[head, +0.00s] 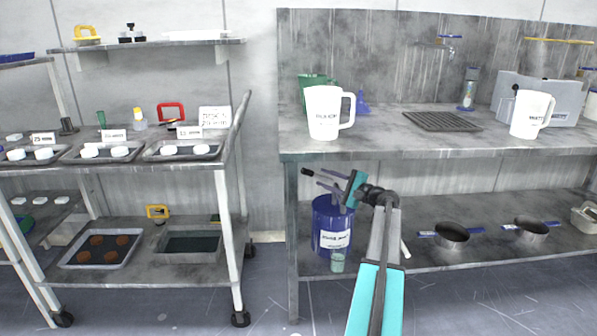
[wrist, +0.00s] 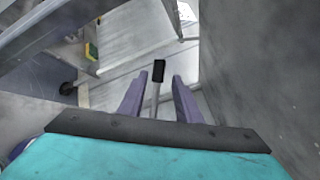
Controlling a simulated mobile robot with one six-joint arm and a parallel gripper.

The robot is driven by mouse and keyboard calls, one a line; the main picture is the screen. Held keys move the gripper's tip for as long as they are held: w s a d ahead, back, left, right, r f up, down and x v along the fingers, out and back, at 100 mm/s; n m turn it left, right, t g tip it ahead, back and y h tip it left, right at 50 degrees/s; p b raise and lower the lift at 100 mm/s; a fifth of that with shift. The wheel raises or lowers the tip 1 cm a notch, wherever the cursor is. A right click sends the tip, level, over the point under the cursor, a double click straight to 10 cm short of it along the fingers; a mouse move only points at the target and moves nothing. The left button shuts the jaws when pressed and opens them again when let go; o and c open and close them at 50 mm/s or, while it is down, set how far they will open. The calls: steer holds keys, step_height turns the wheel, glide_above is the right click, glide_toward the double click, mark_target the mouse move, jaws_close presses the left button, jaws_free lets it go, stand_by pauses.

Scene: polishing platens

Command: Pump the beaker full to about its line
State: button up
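A blue drum (head: 328,226) with a white label stands under the bench on the left. A small clear, greenish beaker (head: 337,261) stands in front of its base; its line and level are too small to read. A pump handle with a black grip (head: 308,172) sticks out to the left above the drum. My gripper (head: 326,180) is above the drum, its purple fingers pointing left toward the handle. In the wrist view the fingers (wrist: 158,98) are apart, and the handle's grey rod (wrist: 155,98) with its black grip (wrist: 159,70) shows between them. I cannot tell whether they touch it.
The bench top (head: 385,143) is close above my gripper, with a white pitcher (head: 323,113) near its left edge. A bench leg (head: 292,240) stands left of the drum. Pans (head: 452,234) lie on the lower shelf to the right. A cart (head: 237,240) stands at left.

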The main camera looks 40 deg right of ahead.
steer(key=shift+w, duration=0.1)
steer(key=w+a+b, duration=0.1)
steer(key=w+b, duration=0.2)
steer(key=w, duration=1)
steer(key=shift+w+a, duration=0.3)
steer(key=shift+c, duration=0.3)
jaws_close()
